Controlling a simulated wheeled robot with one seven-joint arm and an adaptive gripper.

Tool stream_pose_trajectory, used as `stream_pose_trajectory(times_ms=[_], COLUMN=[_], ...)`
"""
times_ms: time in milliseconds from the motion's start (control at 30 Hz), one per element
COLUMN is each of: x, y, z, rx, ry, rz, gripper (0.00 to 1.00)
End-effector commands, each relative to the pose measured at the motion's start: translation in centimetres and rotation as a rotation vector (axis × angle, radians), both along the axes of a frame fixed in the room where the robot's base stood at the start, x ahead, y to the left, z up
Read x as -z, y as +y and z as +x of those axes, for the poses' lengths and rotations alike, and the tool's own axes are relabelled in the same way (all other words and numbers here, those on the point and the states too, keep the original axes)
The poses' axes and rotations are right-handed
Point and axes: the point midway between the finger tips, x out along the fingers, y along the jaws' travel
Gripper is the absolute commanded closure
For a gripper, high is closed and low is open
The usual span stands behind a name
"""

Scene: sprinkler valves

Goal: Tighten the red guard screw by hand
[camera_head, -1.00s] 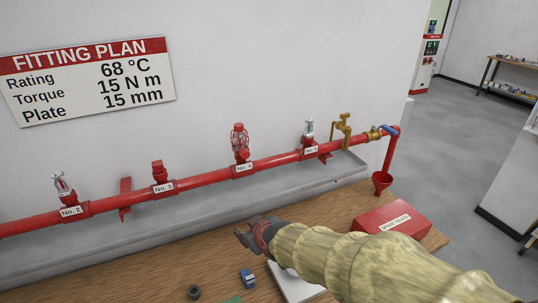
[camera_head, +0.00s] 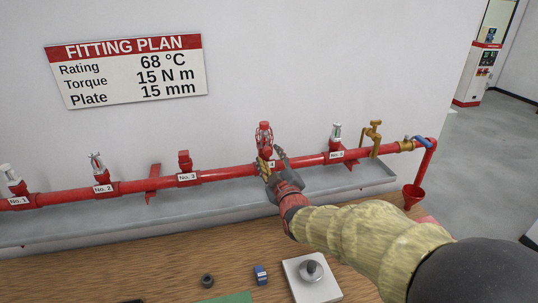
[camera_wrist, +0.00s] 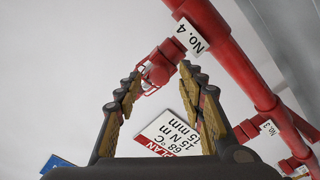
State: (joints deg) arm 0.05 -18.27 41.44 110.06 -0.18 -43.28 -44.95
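The red caged guard (camera_head: 264,134) stands upright on the red pipe at the No. 4 fitting. My gripper (camera_head: 271,162) is at that fitting, just below the cage, and covers part of the No. 4 label. In the wrist view the red guard (camera_wrist: 158,72) shows between and just beyond the tips of my open gripper (camera_wrist: 161,82). The fingers are spread apart with yellow inner pads, and nothing is clamped between them. Contact with the guard cannot be told. The guard screw is not clearly distinguishable from the red body.
The red pipe (camera_head: 225,173) runs along the wall above a grey trough (camera_head: 110,220). Other fittings stand on both sides, with a brass tap (camera_head: 374,137) at right.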

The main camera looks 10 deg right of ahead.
Motion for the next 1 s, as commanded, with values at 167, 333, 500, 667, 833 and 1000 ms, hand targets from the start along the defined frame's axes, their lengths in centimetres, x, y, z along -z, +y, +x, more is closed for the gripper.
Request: stream_pose_trajectory(times_ms=[167, 333, 500, 667, 833, 1000], x=[0.1, 0.0, 0.0, 0.0, 0.0, 0.0], y=[0.0, 0.0, 0.0, 0.0, 0.0, 0.0], z=[1.9, 2.6, 2.7, 2.7, 2.7, 2.7], rx=[0.0, 0.0, 0.0, 0.0, 0.0, 0.0], ry=[0.001, 0.001, 0.001, 0.001, 0.001, 0.001], rz=[0.001, 0.001, 0.001, 0.001, 0.001, 0.001], gripper=[0.61, 0.61, 0.61, 0.66, 0.75, 0.85])
